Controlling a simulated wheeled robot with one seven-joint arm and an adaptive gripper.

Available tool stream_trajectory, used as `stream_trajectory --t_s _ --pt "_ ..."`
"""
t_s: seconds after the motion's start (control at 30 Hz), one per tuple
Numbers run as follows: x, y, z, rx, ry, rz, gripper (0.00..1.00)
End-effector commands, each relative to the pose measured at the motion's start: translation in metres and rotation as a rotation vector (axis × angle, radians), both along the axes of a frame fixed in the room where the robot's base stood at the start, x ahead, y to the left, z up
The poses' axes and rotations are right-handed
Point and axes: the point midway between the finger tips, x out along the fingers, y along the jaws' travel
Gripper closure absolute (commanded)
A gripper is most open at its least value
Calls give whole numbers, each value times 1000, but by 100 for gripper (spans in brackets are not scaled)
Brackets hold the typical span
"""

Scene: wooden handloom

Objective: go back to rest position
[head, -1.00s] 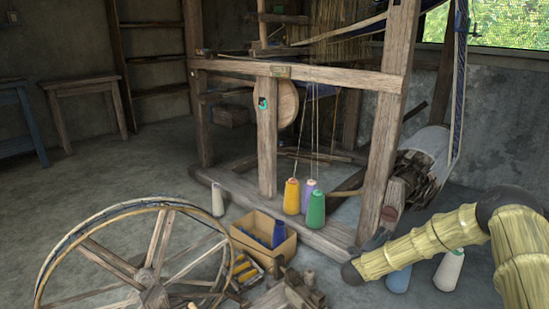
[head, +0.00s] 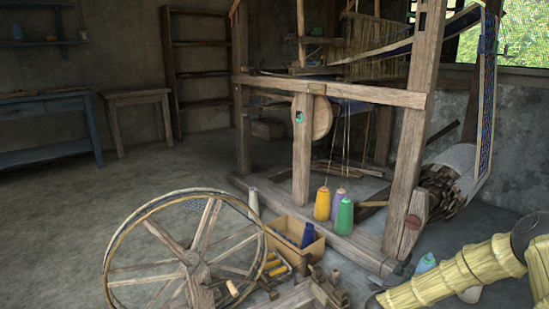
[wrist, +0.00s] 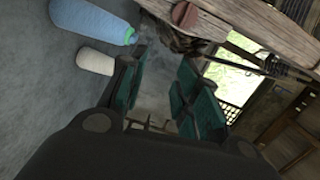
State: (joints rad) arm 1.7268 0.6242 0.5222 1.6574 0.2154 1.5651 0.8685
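My gripper (wrist: 165,88) shows in the wrist view with its two green-padded fingers apart and nothing between them. In the head view my yellow arm comes in at the lower right, and the gripper itself is not clearly seen there. A light blue cone of yarn (wrist: 92,20) and a cream cone (wrist: 95,61) lie left of the fingers in the wrist view, apart from them.
The wooden loom (head: 335,90) stands ahead. Yellow, purple and green cones (head: 344,217) stand on its base beam. A cardboard box (head: 287,245) and a large spinning wheel (head: 190,258) are in front. Open floor (head: 120,190) lies at the left, before the tables.

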Motion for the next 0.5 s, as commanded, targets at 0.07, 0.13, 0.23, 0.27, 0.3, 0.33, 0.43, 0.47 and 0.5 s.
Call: stream_trajectory --t_s 0.07,0.13,0.23,0.27,0.3,0.33,0.43,0.47,0.5 --pt "-4 15 -7 -9 43 41 68" --pt "-9 31 -16 -18 88 83 68" --pt "-17 55 -29 -36 159 151 68" --pt "-21 63 -34 -42 183 175 68" --pt "-26 76 -41 -52 220 210 68" --pt "-31 85 -46 -62 249 240 68" --pt "-55 123 -68 -98 371 356 68" --pt "-64 134 -75 -112 412 397 68" --pt "-78 150 -85 -132 470 453 68"
